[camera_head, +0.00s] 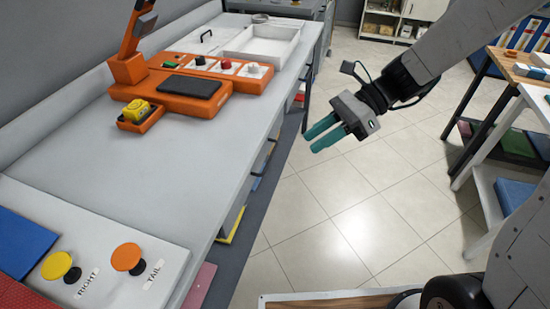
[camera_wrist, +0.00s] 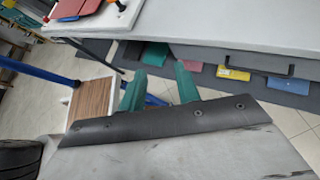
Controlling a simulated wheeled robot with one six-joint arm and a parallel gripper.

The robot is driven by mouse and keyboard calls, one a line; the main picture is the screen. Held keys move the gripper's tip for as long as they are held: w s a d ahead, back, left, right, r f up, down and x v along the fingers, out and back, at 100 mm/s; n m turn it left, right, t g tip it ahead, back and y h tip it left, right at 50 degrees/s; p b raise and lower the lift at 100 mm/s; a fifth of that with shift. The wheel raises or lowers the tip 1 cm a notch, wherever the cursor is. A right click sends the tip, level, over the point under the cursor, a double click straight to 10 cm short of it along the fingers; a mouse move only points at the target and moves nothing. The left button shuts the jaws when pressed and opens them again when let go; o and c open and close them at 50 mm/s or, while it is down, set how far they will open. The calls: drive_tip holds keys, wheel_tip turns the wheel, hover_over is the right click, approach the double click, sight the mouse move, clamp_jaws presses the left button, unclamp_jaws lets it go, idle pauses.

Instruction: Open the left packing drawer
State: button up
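The long grey counter (camera_head: 150,190) runs along the left in the head view. Two dark bar handles stick out from its right side, a far one (camera_head: 308,72) and a nearer one (camera_head: 272,142). I cannot tell which belongs to the left packing drawer, and the drawer fronts are mostly hidden under the counter edge. My gripper (camera_head: 323,132) is over the floor right of the counter, apart from both handles. Its teal fingers (camera_wrist: 159,80) stand apart with nothing between them. In the wrist view a dark handle (camera_wrist: 275,69) shows below the counter edge, right of the fingers.
An orange scale-like stand (camera_head: 185,90) and a white tray (camera_head: 262,45) are on the counter. Yellow and orange knobs (camera_head: 127,257) sit at its near end. Coloured items, one yellow (camera_wrist: 233,74), lie below it. A white table (camera_head: 500,190) stands right. Tiled floor (camera_head: 350,200) between is clear.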

drive_tip(key=w+a+f+m+t+y, duration=0.15)
drive_tip(key=w+f+m+t, duration=0.25)
drive_tip(key=w+f+m, duration=0.6)
drive_tip(key=w+f+m+t+y, duration=0.2)
drive_tip(key=w+f+m+t, duration=0.25)
drive_tip(key=f+m, duration=0.8)
drive_tip(key=f+x, duration=0.1)
drive_tip(key=x, duration=0.7)
drive_tip(key=shift+w+d, duration=0.25)
drive_tip(key=shift+w, duration=0.1)
clamp_jaws()
